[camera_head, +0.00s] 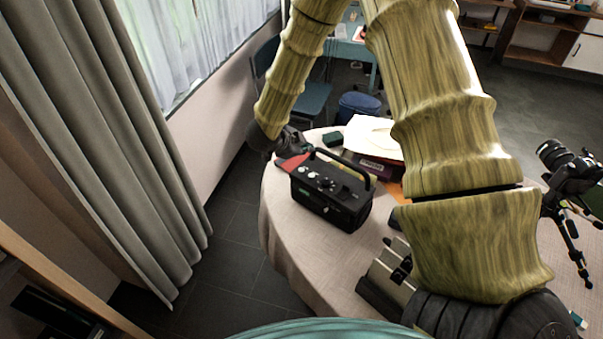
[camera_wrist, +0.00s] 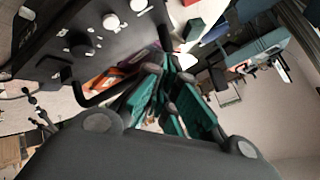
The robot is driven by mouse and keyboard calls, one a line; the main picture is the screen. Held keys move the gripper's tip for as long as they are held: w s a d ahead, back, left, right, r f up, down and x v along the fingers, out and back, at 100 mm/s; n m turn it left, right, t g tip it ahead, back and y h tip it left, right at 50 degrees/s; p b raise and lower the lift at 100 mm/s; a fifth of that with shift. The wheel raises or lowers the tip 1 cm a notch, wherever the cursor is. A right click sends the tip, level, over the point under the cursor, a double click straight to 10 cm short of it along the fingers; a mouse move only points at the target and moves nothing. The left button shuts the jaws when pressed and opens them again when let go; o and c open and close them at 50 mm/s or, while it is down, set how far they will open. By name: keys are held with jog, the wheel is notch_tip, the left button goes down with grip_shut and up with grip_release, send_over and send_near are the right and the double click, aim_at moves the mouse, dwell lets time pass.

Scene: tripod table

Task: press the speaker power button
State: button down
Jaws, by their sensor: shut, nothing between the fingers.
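The speaker is a black box (camera_head: 322,200) with a carrying handle and several white and dark knobs on its top. It stands on the round table near its left edge. In the wrist view its knobbed panel (camera_wrist: 95,40) fills the upper left. My gripper (camera_wrist: 166,62) has dark and teal fingers, shut and empty, close to the speaker's handle. I cannot tell whether they touch it. In the head view my wrist comes down behind the speaker's far left corner; the fingertips are not clear there. I cannot tell which control is the power button.
The round table (camera_head: 283,220) has a beige cloth. Papers (camera_head: 368,135) and boxes lie behind the speaker. A beige and black device (camera_head: 388,280) is at the front. A camera on a tripod (camera_head: 570,170) stands at right. A grey curtain (camera_head: 110,130) hangs at left.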

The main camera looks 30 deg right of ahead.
aim_at(304, 171)
jog(key=shift+f+b, duration=1.45)
jog(key=shift+f, duration=1.3)
jog(key=shift+f, duration=0.15)
jog(key=shift+f, duration=0.25)
jog(key=shift+f+b, duration=0.3)
jog(key=shift+f, duration=0.05)
jog(key=shift+r, duration=0.1)
dwell(0.3)
jog(key=shift+r+p, duration=0.6)
jog(key=shift+r, duration=0.1)
notch_tip(304, 171, up, 5)
jog(key=p, duration=0.3)
jog(key=shift+p, duration=0.35)
